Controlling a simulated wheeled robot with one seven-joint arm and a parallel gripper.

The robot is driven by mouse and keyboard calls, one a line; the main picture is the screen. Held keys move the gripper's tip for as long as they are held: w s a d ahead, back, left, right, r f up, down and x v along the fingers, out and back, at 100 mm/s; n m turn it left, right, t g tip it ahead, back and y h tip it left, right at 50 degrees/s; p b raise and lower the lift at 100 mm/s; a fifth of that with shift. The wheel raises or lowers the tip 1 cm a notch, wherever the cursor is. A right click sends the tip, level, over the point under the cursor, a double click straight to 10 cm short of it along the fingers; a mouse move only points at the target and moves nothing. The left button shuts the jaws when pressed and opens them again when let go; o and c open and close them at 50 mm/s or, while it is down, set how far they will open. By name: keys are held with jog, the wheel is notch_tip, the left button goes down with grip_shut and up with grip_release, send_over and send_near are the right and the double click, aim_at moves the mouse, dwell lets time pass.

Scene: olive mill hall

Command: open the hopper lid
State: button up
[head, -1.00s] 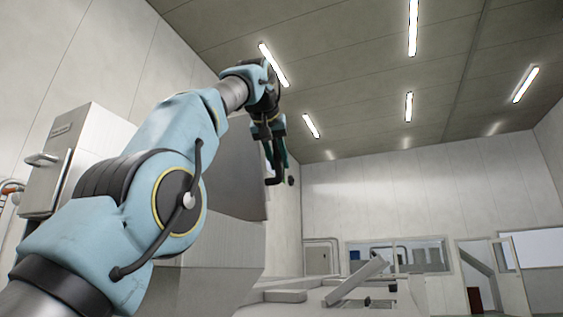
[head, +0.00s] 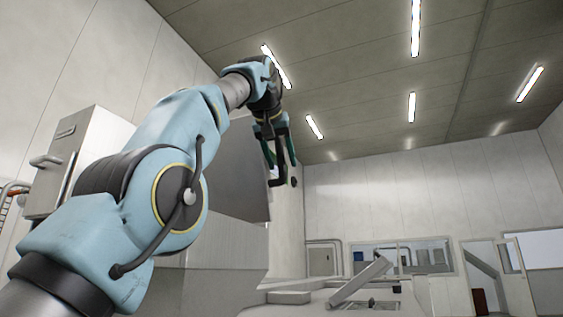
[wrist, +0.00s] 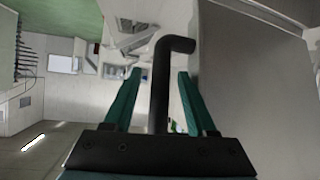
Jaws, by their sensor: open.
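The hopper is most likely the large grey metal body (head: 225,175) behind my arm in the head view. In the wrist view a flat grey panel (wrist: 250,80) fills the right side; I cannot tell if it is the lid. My gripper (head: 281,165) is raised beside the hopper's right edge. In the wrist view its two teal fingers (wrist: 159,72) are apart. A black bent bar (wrist: 160,85) runs between them, its far end bending right toward the panel. Its near end is hidden at the palm. The fingers do not appear closed on it.
A pale cabinet with a handle (head: 75,160) stands at the left. Low pale machinery with a slanted chute (head: 360,282) stands at the lower right. An open door (head: 510,275) and windows are at the back. The air right of my gripper is clear.

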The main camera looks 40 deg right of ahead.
jog(key=v, duration=1)
